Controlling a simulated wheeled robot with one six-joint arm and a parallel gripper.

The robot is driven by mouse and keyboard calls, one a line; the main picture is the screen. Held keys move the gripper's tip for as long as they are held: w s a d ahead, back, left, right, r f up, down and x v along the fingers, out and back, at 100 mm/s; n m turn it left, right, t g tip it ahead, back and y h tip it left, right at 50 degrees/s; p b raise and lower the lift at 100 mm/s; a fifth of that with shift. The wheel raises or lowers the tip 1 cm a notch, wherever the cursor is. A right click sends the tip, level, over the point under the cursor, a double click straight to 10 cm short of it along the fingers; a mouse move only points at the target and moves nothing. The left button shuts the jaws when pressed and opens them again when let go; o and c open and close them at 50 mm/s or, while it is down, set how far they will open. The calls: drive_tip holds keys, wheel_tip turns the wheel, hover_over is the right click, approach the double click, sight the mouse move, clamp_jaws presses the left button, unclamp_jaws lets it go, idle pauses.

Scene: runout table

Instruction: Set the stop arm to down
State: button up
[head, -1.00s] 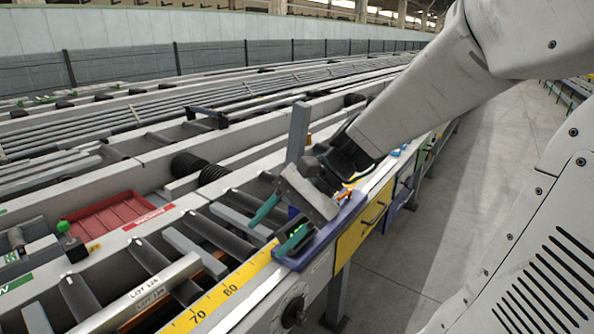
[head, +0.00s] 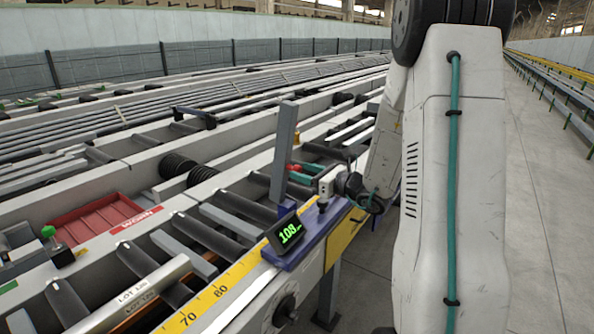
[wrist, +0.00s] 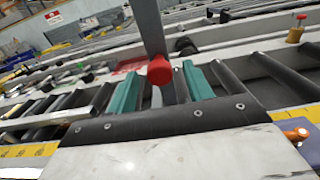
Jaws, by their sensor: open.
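The stop arm (head: 284,150) is a flat grey bar standing nearly upright on a blue carriage (head: 318,232) at the table's front rail. A red knob (head: 294,168) shows just right of the bar. In the wrist view the grey bar (wrist: 148,25) comes down from the top, with the red knob (wrist: 159,70) facing me. My gripper (head: 304,175) is beside the bar, its teal fingers apart. In the wrist view my gripper (wrist: 162,86) is open, one finger on each side of the knob; I cannot tell whether either touches it.
A green-lit readout (head: 286,234) sits on the carriage's near end. A yellow scale (head: 215,293) runs along the front rail. Rollers and a red tray (head: 95,218) lie to the left. Clear floor (head: 545,200) lies to the right.

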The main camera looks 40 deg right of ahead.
sight(288, 159)
drive_tip(key=shift+x, duration=1.45)
clamp_jaws()
